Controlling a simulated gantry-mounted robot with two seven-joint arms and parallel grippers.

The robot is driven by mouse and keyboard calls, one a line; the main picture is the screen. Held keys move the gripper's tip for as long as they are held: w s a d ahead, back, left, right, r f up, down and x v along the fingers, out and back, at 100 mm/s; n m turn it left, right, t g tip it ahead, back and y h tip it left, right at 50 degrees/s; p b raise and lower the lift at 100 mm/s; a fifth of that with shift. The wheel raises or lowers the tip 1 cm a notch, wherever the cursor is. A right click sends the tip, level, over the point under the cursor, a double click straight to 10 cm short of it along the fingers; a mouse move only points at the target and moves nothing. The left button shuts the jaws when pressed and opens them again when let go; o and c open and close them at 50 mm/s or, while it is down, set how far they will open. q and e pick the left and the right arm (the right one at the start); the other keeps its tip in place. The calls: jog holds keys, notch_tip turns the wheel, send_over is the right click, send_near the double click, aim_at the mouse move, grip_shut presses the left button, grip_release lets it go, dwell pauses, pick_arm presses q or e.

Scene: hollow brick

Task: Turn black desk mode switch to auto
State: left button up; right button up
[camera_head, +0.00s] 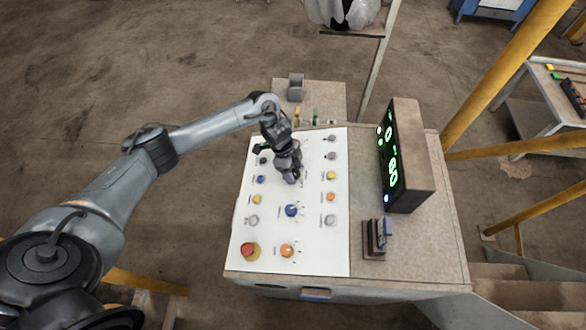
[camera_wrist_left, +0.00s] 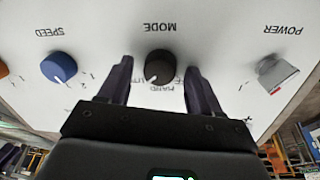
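The black mode switch (camera_wrist_left: 159,65) is a round knob under the upside-down word MODE in the left wrist view. Its white mark is at the lower left in that picture, near the HAND label. My left gripper (camera_wrist_left: 160,80) is open, with one finger on each side of the knob. I cannot tell whether the fingers touch it. In the head view my left gripper (camera_head: 291,178) is low over the white panel (camera_head: 319,255) and hides the switch. My right gripper is not in view.
A blue speed knob (camera_wrist_left: 59,67) and a grey power switch (camera_wrist_left: 278,72) flank the mode switch. More buttons, including a red emergency button (camera_head: 250,251), dot the panel. A box with a green display (camera_head: 412,155) stands to its right.

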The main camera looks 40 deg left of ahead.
pick_arm(q)
jog(key=shift+r, duration=0.1)
jog(key=w+v, duration=0.1)
jog(key=v, duration=0.9)
jog(key=shift+s+a+r, duration=0.2)
jog(key=shift+s+r, duration=0.05)
jog(key=shift+s, duration=0.25)
